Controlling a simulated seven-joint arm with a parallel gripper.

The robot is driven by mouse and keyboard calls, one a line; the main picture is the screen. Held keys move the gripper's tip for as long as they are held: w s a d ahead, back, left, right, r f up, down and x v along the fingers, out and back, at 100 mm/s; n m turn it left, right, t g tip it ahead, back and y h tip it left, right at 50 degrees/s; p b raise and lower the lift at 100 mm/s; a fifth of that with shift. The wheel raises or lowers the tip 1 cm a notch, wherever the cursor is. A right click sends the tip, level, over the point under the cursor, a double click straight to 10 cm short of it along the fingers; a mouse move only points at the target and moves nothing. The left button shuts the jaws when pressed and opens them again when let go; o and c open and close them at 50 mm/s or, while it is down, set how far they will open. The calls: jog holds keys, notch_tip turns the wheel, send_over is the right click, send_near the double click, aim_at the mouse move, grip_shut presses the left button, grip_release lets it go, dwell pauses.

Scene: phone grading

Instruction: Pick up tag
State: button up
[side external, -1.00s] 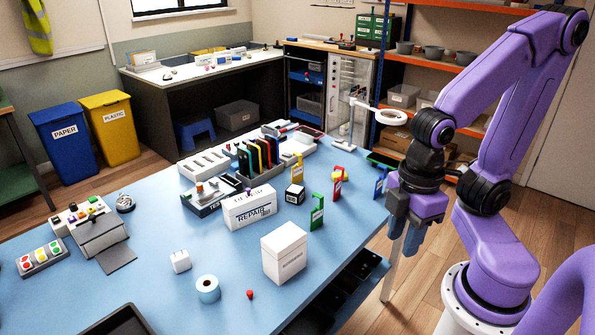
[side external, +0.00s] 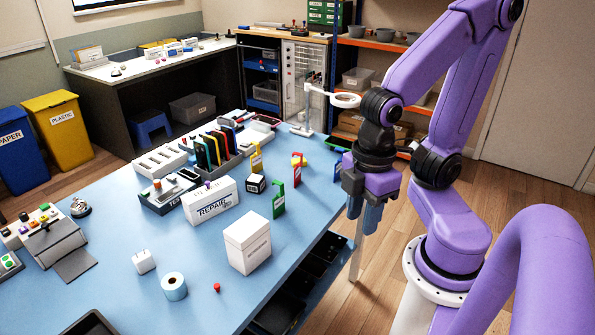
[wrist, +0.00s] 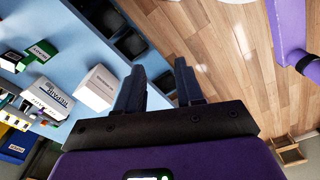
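Several coloured tags stand on the blue table (side external: 185,265) in the side external view: a green tag (side external: 279,199), a yellow tag (side external: 257,158), a red tag (side external: 297,170) and a blue tag (side external: 338,172) close to my gripper in the picture. My gripper (side external: 362,214) points down just off the table's right edge, to the right of the tags. In the wrist view my gripper (wrist: 158,82) is open, with nothing between its fingers. A green labelled piece (wrist: 41,48) shows at that view's left; which tag is meant is not clear.
A white box (side external: 247,243) stands near the table's right edge, with a repair box (side external: 210,203) behind it. A small black-and-white cube (side external: 256,184) sits beside the green tag. Dark bins (side external: 290,285) hang below the table edge.

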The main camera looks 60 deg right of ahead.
jog(key=o, duration=0.4)
jog(key=shift+o, duration=0.2)
